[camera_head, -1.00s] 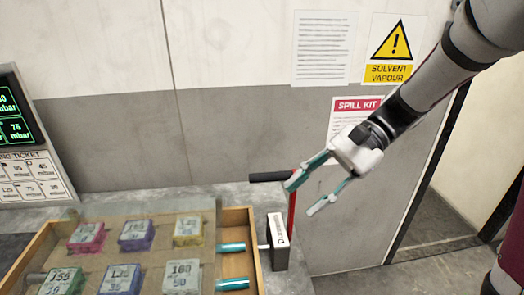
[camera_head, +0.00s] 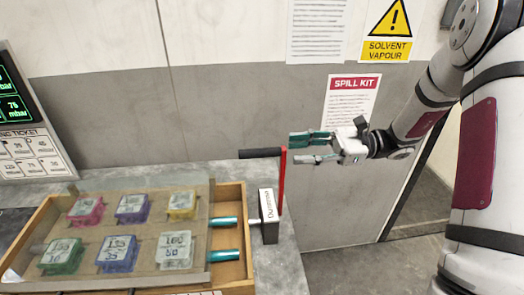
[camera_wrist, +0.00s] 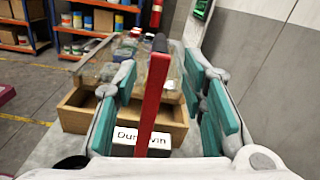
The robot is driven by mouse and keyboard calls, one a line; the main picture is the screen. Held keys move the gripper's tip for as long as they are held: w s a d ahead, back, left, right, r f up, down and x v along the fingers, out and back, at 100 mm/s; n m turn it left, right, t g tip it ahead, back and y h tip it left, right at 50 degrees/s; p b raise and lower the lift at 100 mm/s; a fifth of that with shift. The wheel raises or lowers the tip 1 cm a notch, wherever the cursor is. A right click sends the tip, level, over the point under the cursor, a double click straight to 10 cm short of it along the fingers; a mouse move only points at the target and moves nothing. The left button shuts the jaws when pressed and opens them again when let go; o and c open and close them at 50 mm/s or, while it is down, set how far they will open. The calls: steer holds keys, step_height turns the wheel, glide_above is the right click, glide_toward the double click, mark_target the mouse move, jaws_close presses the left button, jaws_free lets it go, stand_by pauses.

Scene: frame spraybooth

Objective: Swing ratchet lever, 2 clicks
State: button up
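The ratchet lever (camera_head: 281,183) is a red bar standing upright, with a black handle (camera_head: 260,153) pointing left from its top. It rises beside a grey box (camera_head: 268,217) with a white label, at the right of a wooden tray. My gripper (camera_head: 292,149) is open and level at the upper part of the lever, pointing left, with teal finger pads. In the wrist view, the red lever (camera_wrist: 152,105) stands between the spread fingers of my gripper (camera_wrist: 162,72), with visible gaps on both sides. Whether any pad touches it is unclear.
The wooden tray (camera_head: 247,263) holds several coloured, numbered blocks on a panel, with teal cylinders (camera_head: 224,255) at its right side. A screen (camera_head: 14,95) stands at far left. A grey wall (camera_head: 230,130) with posters is behind. Shelves (camera_wrist: 90,18) show in the wrist view.

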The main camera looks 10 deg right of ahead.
mark_target(261, 149)
steer(key=a+p, duration=0.1)
steer(key=a, duration=0.8)
steer(key=shift+a, duration=0.25)
jaws_close()
